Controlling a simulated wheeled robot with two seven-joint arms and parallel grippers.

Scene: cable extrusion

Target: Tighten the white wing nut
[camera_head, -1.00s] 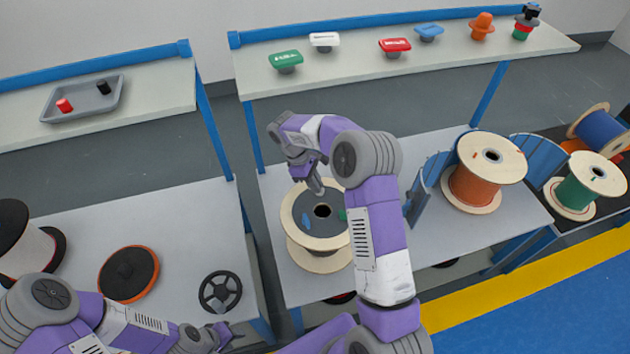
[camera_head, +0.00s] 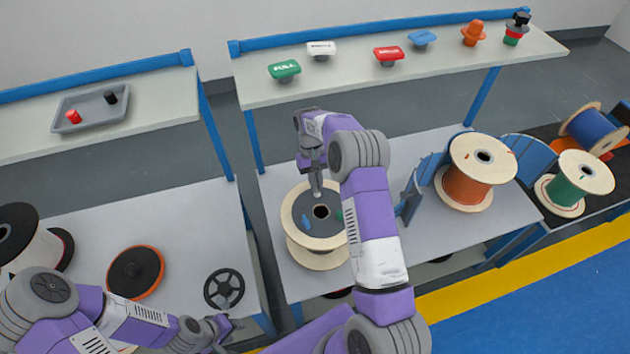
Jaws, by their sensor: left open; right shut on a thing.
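A spool (camera_head: 318,259) with a dark grey top face and pale wooden rims stands on the middle bench. Its top has a centre hole, a small blue wing-shaped piece (camera_head: 305,221) and a green piece (camera_head: 339,216) partly behind my arm. My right gripper (camera_head: 317,190) points down over the back of this top face, just behind the hole. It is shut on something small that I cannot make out. I cannot clearly see a white wing nut; the gripper may hide it. My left gripper (camera_head: 222,330) is open and low at the left bench's front, below a black handwheel (camera_head: 224,289).
The upper shelf (camera_head: 350,81) holds a green sign piece (camera_head: 284,70), a white one (camera_head: 320,49), a red one (camera_head: 389,56) and others. Orange (camera_head: 468,187) and green (camera_head: 566,193) cable spools stand to the right. A grey tray (camera_head: 84,125) is at left.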

